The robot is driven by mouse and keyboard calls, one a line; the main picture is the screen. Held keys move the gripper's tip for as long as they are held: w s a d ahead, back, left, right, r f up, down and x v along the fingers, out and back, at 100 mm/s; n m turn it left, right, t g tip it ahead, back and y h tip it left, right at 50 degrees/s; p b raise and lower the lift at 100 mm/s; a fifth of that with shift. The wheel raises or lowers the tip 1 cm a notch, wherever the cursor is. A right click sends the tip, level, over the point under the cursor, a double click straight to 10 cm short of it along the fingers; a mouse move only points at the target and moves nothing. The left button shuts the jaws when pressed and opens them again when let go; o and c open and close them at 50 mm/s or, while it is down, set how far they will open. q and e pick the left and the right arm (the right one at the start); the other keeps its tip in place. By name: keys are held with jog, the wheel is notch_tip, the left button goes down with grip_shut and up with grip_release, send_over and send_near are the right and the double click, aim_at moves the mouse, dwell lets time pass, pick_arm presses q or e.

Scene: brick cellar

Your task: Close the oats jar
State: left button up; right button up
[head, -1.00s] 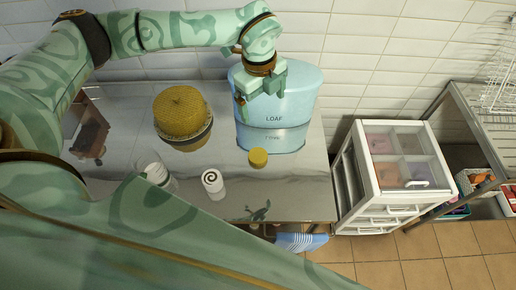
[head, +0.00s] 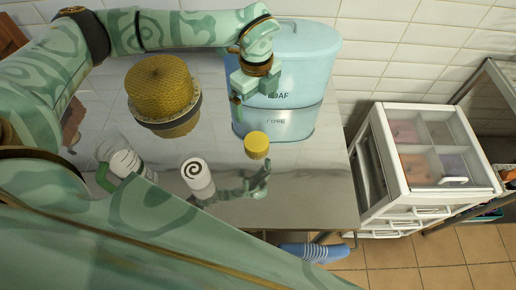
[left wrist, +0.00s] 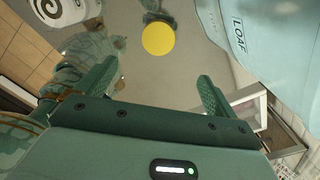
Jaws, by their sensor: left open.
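My left gripper (head: 252,88) is open and empty, in front of the blue bin and above the table. In the left wrist view its two fingers (left wrist: 158,88) stand wide apart. A small round yellow lid-like piece (head: 257,145) lies on the table below the gripper; it also shows beyond the fingers in the left wrist view (left wrist: 158,39). A white jar with a black spiral on top (head: 197,177) stands left of it. A clear jar with white stripes (head: 124,161) is further left, partly hidden by my green body parts. I cannot read which jar holds oats. My right gripper cannot be made out.
The blue LOAF bin (head: 287,60) stands behind the yellow piece. A large yellow woven-looking container (head: 160,92) is at the back left. The shiny table (head: 315,190) mirrors my arm and is clear at front right. A white drawer unit (head: 420,160) stands beyond its right edge.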

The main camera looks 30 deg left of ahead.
pick_arm(q)
jog(key=shift+f, duration=0.1)
jog(key=b, duration=0.1)
send_over(256, 141)
jog(key=f, duration=1.1)
jog(key=shift+w+f, duration=0.1)
jog(key=shift+w, duration=0.1)
jog(key=f, duration=0.2)
jog(key=f+b, duration=0.1)
jog(key=f, duration=0.2)
jog(key=shift+s+d+f, duration=0.1)
jog(key=shift+s+f, duration=0.05)
jog(key=shift+s, duration=0.05)
jog(key=c, duration=1)
